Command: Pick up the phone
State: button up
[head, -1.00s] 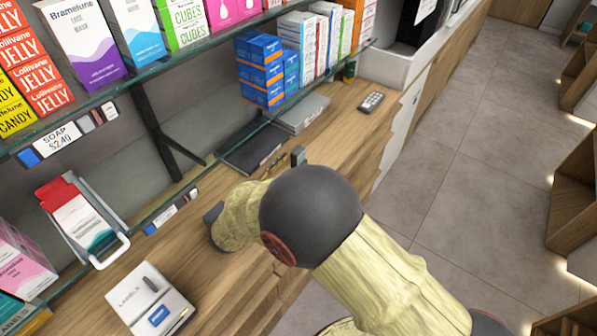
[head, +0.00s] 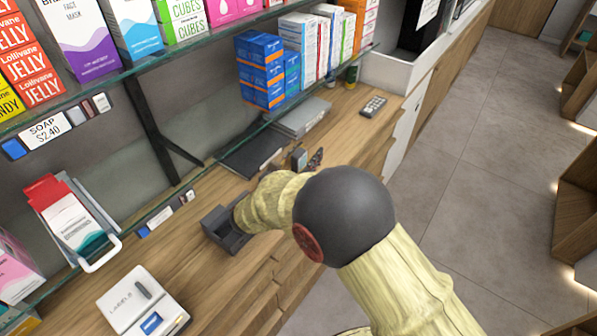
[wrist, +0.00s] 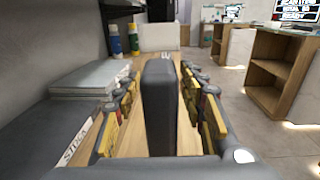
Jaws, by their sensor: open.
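A dark grey upright slab, which I take to be the phone (head: 299,157), stands on the wooden counter beyond my forearm in the head view. In the wrist view the phone (wrist: 160,108) rises between the two fingers of my gripper (wrist: 162,74). The fingers, with yellow inner parts, are spread on its left and right, with gaps showing on both sides. My gripper (head: 297,163) is partly hidden by my arm in the head view. The phone's lower end is hidden.
A flat grey stack (head: 302,118) and a dark flat item (head: 250,153) lie by the wall. A light keypad device (head: 373,107) lies farther along the counter. A glass shelf with boxes (head: 262,69) overhangs. A label box (head: 143,303) sits at front left.

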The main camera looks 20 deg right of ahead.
jog(key=shift+c, duration=1)
jog(key=c, duration=0.7)
grip_shut()
